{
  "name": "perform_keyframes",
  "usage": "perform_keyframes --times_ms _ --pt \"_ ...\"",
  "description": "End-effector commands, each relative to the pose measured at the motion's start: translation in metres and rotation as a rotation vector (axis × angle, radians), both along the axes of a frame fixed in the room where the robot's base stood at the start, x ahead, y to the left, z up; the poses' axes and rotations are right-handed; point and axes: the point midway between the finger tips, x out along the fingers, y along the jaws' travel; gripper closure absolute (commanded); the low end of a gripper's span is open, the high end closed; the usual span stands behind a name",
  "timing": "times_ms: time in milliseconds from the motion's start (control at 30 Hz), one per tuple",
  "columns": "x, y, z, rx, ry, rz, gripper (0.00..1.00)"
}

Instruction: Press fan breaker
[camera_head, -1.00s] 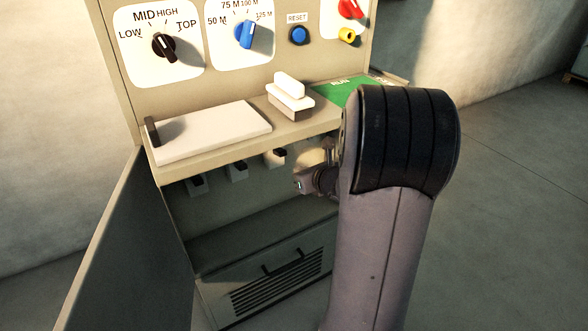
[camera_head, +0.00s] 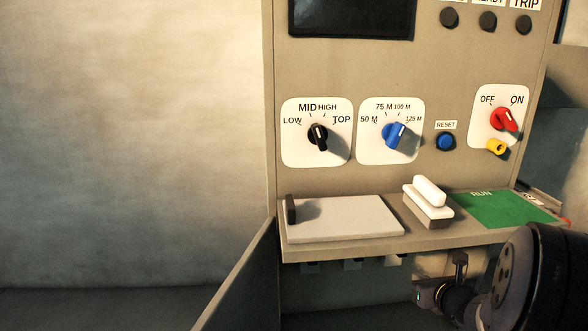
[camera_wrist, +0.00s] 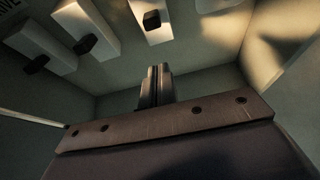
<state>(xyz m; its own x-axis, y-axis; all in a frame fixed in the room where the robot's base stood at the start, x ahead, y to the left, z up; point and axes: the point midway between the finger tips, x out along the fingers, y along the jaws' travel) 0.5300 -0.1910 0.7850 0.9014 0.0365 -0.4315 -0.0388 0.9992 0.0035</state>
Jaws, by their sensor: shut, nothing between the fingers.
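Three white breakers with dark toggles sit in the recess under the panel's shelf. In the wrist view they are a left breaker (camera_wrist: 38,38), a middle breaker (camera_wrist: 88,25) and a right breaker (camera_wrist: 147,8). I cannot tell which is the fan breaker; a label at the wrist view's top left is cut off. My gripper (camera_wrist: 155,73) is shut and empty, below the right breaker in the picture and apart from it. Its fingertips are unclear in the head view.
The shelf (camera_head: 350,245) overhangs the recess and carries a white plate (camera_head: 345,220), a white-handled block (camera_head: 428,203) and a green plate (camera_head: 500,210). An open door (camera_head: 240,280) stands at the left. Knobs and a blue reset button (camera_head: 445,141) are above.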

Motion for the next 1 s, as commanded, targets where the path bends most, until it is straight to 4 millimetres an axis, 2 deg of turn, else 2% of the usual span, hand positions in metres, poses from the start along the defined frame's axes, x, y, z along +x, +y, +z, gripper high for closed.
perform_keyframes --times_ms 333,1000 --pt "0.051 0.003 -0.043 0.001 0.003 0.003 1.0" --pt "0.084 0.017 -0.08 0.03 -0.278 0.026 1.0"
